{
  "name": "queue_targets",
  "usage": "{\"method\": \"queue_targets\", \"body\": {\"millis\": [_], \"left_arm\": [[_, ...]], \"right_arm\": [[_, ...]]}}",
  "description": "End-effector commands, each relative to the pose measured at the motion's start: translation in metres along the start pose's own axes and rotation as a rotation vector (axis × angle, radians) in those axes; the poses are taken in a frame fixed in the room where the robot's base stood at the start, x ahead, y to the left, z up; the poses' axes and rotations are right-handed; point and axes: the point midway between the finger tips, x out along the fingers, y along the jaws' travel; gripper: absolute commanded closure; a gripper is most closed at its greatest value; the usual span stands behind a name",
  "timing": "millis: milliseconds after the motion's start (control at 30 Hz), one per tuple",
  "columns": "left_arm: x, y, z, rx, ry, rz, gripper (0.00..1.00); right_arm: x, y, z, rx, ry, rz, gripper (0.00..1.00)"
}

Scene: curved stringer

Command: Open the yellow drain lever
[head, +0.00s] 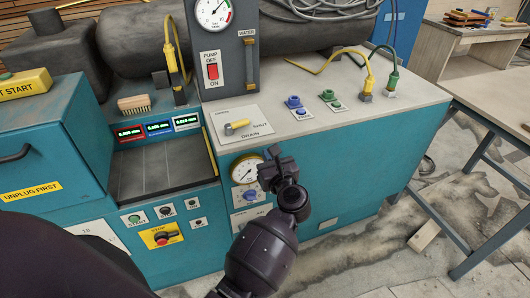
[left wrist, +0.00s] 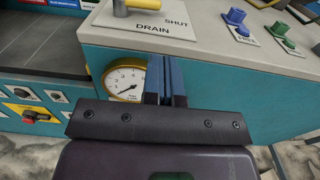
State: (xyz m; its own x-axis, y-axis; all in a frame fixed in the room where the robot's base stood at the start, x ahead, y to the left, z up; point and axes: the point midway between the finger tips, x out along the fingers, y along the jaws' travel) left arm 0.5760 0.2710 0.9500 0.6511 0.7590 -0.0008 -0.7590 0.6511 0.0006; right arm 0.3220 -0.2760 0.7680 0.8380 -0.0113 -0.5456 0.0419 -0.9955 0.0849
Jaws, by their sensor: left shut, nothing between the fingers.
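The yellow drain lever (head: 238,124) sits on a pale plate on top of the teal cabinet, marked DRAIN and SHUT. Its yellow handle points right, toward the SHUT mark, from a grey pivot at its left end. In the left wrist view the lever (left wrist: 142,4) is cut off by the top edge. My left gripper (head: 270,162) is in front of the cabinet's front face, below and to the right of the lever, and apart from it. Its blue fingers (left wrist: 166,68) are together and empty. My right gripper is not in view.
A round gauge (head: 247,168) is on the cabinet front beside my left gripper. Blue (head: 293,102) and green (head: 328,96) fittings stand on the top to the right. A grey pump panel (head: 226,50) rises behind the lever. A workbench (head: 490,92) is at right.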

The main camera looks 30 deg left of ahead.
Motion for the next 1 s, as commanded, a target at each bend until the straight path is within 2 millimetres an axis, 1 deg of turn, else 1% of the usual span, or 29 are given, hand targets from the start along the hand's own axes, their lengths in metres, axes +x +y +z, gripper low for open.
{"method": "queue_targets", "body": {"millis": [200, 233, 367, 467, 500, 567, 600, 667, 700, 767, 800, 867, 900, 967, 1000], "left_arm": [[0.0, 0.0, 0.0, 0.0, 0.0, 0.0, 1.0], [0.0, 0.0, 0.0, 0.0, 0.0, 0.0, 1.0], [0.0, 0.003, 0.0, 0.038, -0.023, -0.01, 1.0], [-0.002, 0.012, 0.001, 0.17, -0.092, -0.043, 1.0], [-0.004, 0.017, 0.0, 0.255, -0.134, -0.064, 1.0], [-0.008, 0.025, 0.0, 0.416, -0.215, -0.103, 1.0], [-0.013, 0.029, -0.002, 0.543, -0.274, -0.133, 1.0], [-0.023, 0.036, -0.006, 0.751, -0.369, -0.18, 1.0], [-0.03, 0.04, -0.011, 0.894, -0.431, -0.213, 1.0], [-0.042, 0.046, -0.02, 1.112, -0.525, -0.259, 1.0], [-0.051, 0.05, -0.028, 1.258, -0.585, -0.292, 1.0], [-0.065, 0.058, -0.043, 1.479, -0.676, -0.342, 1.0], [-0.075, 0.064, -0.054, 1.627, -0.738, -0.376, 1.0], [-0.09, 0.075, -0.074, 1.848, -0.829, -0.432, 1.0], [-0.1, 0.084, -0.087, 1.994, -0.892, -0.47, 1.0]], "right_arm": [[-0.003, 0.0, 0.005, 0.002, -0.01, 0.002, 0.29], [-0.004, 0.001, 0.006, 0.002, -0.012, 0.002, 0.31], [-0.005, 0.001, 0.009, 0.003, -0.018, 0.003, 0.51], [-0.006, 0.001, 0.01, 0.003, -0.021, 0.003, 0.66], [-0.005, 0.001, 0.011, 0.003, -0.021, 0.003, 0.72], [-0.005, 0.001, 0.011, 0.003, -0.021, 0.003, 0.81], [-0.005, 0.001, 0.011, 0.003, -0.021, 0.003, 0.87], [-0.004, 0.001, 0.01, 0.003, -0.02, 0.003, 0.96], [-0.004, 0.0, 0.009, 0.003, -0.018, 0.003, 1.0], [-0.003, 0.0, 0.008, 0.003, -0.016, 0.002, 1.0], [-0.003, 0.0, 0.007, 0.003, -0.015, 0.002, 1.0], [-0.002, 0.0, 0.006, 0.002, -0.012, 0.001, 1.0], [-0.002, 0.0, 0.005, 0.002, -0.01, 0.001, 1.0], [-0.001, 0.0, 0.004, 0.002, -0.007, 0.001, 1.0], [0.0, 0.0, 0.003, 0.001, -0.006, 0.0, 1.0]]}}
